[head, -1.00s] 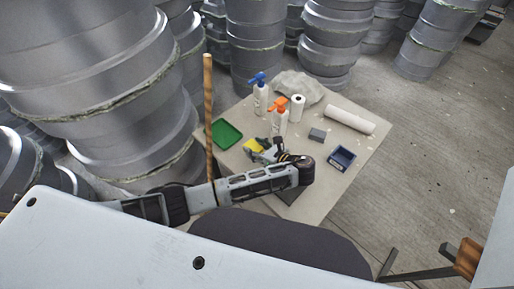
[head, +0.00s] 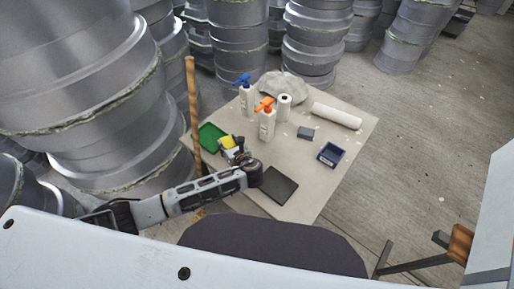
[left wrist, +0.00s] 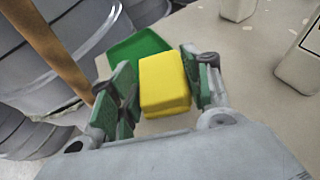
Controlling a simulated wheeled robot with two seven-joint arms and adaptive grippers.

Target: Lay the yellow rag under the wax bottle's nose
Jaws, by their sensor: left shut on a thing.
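The yellow rag (head: 227,142) looks like a thick folded block. My left gripper (head: 231,150) is shut on it; in the left wrist view the rag (left wrist: 164,82) sits between the green-padded fingers (left wrist: 160,90). The gripper is at the table's left side, just right of the green tray (head: 207,132). Two white bottles stand behind it: one with an orange nozzle (head: 266,122), one with a blue nozzle (head: 247,99). I cannot read which is wax. In the left wrist view, white bottle bodies show at the upper right, their tops cut off. My right gripper is out of view.
The table (head: 300,165) also holds a white roll (head: 337,116), a small upright roll (head: 284,108), a grey block (head: 305,132), a blue box (head: 331,154), a crumpled cloth (head: 283,87) and a dark mat (head: 279,186). A wooden pole (head: 193,105) stands at the left.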

